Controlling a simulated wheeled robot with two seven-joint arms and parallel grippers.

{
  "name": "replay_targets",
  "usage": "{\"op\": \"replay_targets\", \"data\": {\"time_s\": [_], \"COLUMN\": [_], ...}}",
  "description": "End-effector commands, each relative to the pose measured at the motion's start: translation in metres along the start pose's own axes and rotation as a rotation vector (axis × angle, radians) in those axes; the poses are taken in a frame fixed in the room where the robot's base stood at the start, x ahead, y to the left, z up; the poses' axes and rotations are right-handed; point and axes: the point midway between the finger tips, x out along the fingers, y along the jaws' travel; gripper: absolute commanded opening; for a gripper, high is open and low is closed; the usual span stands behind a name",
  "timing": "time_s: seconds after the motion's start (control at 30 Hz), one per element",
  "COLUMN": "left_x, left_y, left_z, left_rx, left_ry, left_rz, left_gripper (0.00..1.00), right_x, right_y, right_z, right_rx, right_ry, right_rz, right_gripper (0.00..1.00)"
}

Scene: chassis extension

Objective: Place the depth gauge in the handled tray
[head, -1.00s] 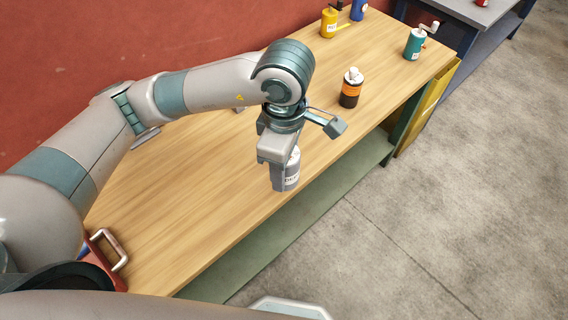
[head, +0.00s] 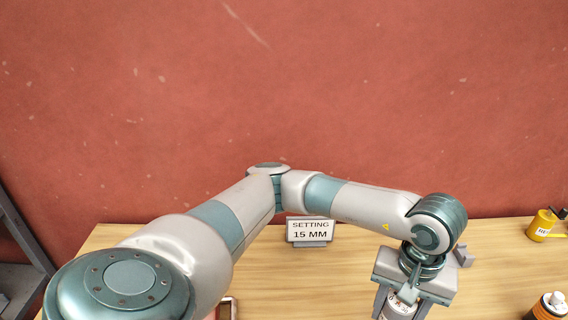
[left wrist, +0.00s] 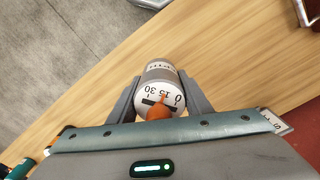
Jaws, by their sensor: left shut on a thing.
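The depth gauge (left wrist: 160,82) is a grey and white cylinder. Its face has a 0, 15, 30 scale and an orange pointer that appears to lie near 15. My left gripper (left wrist: 154,98) is shut around it, one finger on each side. In the head view, the gauge (head: 398,306) shows at the bottom edge between the fingers of my left gripper (head: 402,300). A small part of the handled tray (head: 227,308), red with a pale handle, shows behind my arm at the bottom. My right gripper is not in view.
A sign (head: 310,230) reading "SETTING 15 MM" stands at the back of the wooden bench (head: 290,275), by the red wall. The bench between sign and gripper looks clear.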

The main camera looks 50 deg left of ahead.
Motion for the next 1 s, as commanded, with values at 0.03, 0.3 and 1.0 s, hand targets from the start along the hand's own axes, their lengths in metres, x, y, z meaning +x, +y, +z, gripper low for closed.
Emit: {"op": "replay_targets", "data": {"time_s": [0.03, 0.3, 1.0], "left_x": [-0.002, -0.006, -0.008], "left_y": [-0.007, -0.031, -0.037], "left_z": [-0.006, -0.021, -0.025], "left_rx": [0.062, 0.353, 0.436], "left_ry": [0.002, 0.004, 0.004], "left_rz": [0.001, 0.005, 0.007], "left_gripper": [0.19, 0.19, 0.19], "right_x": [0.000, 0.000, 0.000], "right_y": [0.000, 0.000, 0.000], "right_z": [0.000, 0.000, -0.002], "right_rx": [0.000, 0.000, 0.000], "right_ry": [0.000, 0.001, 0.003], "right_rz": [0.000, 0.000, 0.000], "right_gripper": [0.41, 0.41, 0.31]}}
